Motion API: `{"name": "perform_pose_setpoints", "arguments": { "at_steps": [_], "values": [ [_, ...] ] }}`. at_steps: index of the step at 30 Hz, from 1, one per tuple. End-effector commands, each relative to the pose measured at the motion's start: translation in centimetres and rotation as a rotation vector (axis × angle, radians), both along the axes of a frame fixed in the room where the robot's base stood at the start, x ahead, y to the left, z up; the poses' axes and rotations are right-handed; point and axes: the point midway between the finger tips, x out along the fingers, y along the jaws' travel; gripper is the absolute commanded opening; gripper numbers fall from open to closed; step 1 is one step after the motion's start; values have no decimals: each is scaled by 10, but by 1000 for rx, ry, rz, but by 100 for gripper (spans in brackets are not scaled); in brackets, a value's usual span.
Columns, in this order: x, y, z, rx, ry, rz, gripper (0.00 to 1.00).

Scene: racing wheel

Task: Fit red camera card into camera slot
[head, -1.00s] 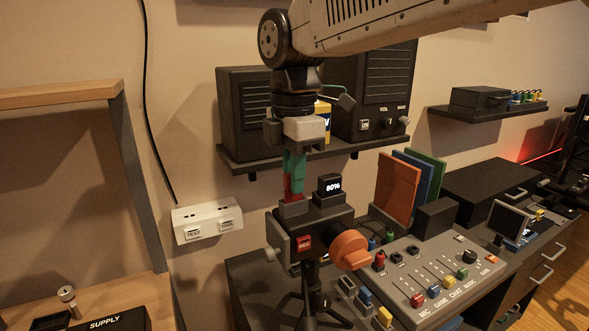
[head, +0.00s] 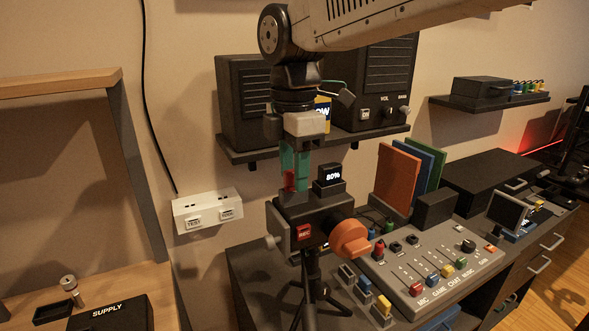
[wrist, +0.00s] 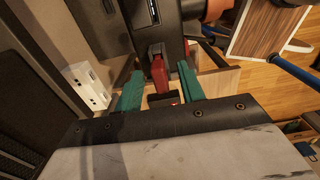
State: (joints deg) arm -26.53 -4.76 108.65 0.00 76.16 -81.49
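The red camera card (head: 289,181) stands upright at the slot housing on top of the black camera (head: 318,217), left of the 80% display. Its lower end meets the housing; how deep it sits is hidden. My gripper (head: 296,186) points down over the housing, its teal fingers on either side of the card. In the wrist view the card (wrist: 158,74) shows between the fingers with a gap on each side, so the gripper is open and apart from it.
The 80% display (head: 329,175) stands close right of the fingers. An orange lens (head: 349,238) sticks out of the camera. Behind are a shelf with speakers (head: 375,85) and orange, blue and green panels (head: 398,180). A mixer (head: 430,265) lies to the right.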

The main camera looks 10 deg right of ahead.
Motion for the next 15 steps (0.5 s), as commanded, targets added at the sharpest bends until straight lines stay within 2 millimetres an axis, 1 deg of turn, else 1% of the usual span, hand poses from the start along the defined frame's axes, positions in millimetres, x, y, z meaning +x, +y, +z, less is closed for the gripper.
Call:
{"name": "perform_pose_setpoints", "arguments": {
  "at_steps": [9, 12, 15],
  "values": [
    [1, 0, 50, 2, -3, 0, 39],
    [1, 0, 64, 1, -3, 0, 39],
    [1, 0, 72, 0, -1, 0, 39]
  ]
}}
